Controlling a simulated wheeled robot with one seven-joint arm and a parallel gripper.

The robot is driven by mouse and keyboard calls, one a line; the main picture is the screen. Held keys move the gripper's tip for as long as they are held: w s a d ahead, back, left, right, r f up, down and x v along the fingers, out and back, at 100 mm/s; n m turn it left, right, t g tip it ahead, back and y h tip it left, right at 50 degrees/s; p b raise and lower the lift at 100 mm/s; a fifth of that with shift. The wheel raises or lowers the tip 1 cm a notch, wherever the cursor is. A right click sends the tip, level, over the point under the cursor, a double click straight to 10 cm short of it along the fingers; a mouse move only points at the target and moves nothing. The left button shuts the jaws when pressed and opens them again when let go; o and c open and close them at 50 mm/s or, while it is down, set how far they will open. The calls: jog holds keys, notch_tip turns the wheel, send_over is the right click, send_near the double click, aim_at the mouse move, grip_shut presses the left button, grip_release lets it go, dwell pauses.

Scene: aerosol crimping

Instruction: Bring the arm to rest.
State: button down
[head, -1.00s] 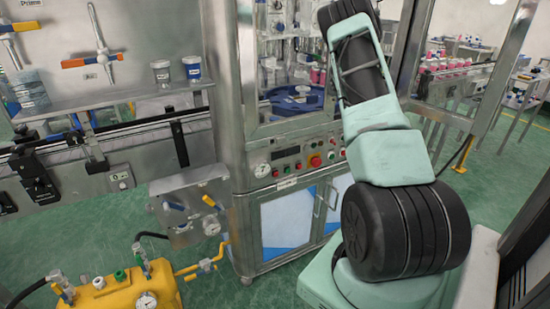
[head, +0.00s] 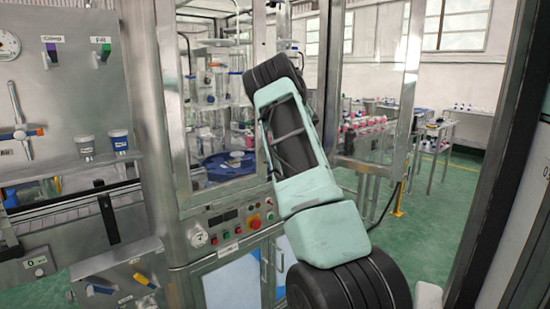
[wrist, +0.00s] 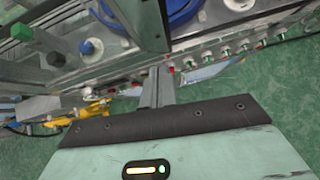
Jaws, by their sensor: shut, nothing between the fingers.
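My mint-green and black arm rises from the bottom of the head view and leans up and to the left, in front of the machine cabinet. My gripper is out of sight in the head view. In the wrist view my gripper (wrist: 158,88) shows as a grey finger shape beyond the dark edge of its mint housing. It is shut with nothing in it. It points toward the machine's front edge and a row of buttons, over green floor. How far it is from the machine I cannot tell.
The machine's button panel (head: 238,222) and a blue round part (head: 225,165) behind its frame lie left of my arm. Two cups (head: 119,141) stand on a steel shelf at left. A metal post (head: 500,150) stands at right. Green floor is open behind.

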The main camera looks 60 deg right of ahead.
jog(key=shift+b+v, duration=0.4)
jog(key=shift+v, duration=1.85)
jog(key=shift+d, duration=0.15)
